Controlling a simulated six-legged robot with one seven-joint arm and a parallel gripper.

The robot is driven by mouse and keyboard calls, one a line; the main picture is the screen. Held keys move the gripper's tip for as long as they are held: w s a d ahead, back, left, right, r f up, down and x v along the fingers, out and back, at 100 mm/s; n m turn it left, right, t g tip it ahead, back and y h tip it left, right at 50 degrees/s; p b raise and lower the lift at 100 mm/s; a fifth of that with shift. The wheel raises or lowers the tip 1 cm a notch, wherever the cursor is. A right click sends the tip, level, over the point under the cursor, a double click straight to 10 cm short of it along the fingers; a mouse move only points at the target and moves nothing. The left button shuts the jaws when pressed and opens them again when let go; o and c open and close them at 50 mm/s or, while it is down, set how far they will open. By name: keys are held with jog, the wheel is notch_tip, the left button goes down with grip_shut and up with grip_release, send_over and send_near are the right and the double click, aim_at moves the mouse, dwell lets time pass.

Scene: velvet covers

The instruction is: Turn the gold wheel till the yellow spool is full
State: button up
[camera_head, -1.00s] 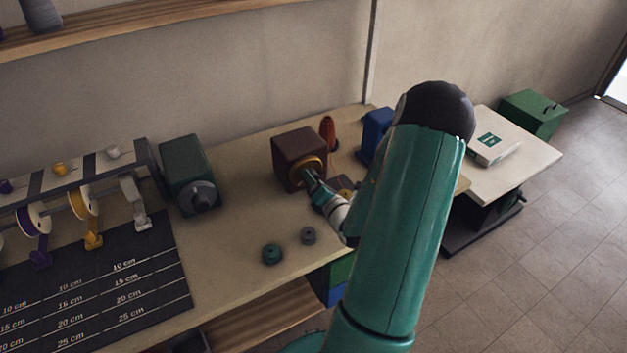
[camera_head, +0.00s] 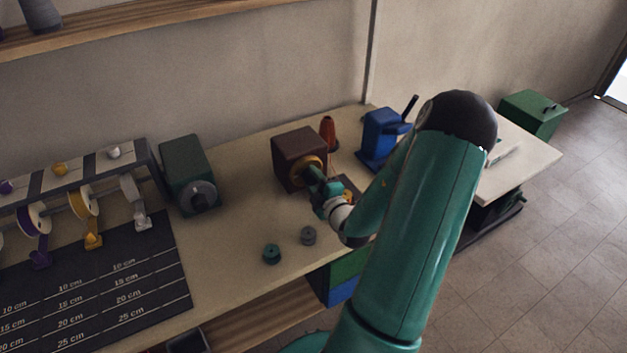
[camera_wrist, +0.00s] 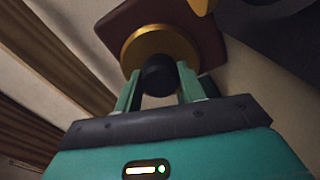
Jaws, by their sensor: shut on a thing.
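The gold wheel (camera_head: 310,166) is on the front of a brown box (camera_head: 293,148) on the bench. My gripper (camera_head: 316,177) is at the wheel. In the wrist view, its two fingers (camera_wrist: 160,88) are on either side of the dark round knob (camera_wrist: 158,75) in front of the gold disc (camera_wrist: 160,43), shut on it. A small yellow thing (camera_head: 347,195) shows on a dark plate beside the box, partly hidden by my gripper; I cannot tell whether it is the spool. A spool with yellow thread (camera_head: 77,204) hangs on the rack at the left.
A dark green machine (camera_head: 188,165) stands left of the box. An orange-red cone (camera_head: 327,130) and a blue device with a lever (camera_head: 379,138) stand to its right. Two small discs, green (camera_head: 271,254) and grey (camera_head: 308,236), lie in front. A marked black mat (camera_head: 100,285) covers the left.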

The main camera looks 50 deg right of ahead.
jog(key=m, duration=0.4)
jog(key=shift+m, duration=0.3)
dwell(0.5)
jog(key=o, duration=1)
jog(key=shift+w, duration=0.1)
jog(key=shift+c, duration=0.2)
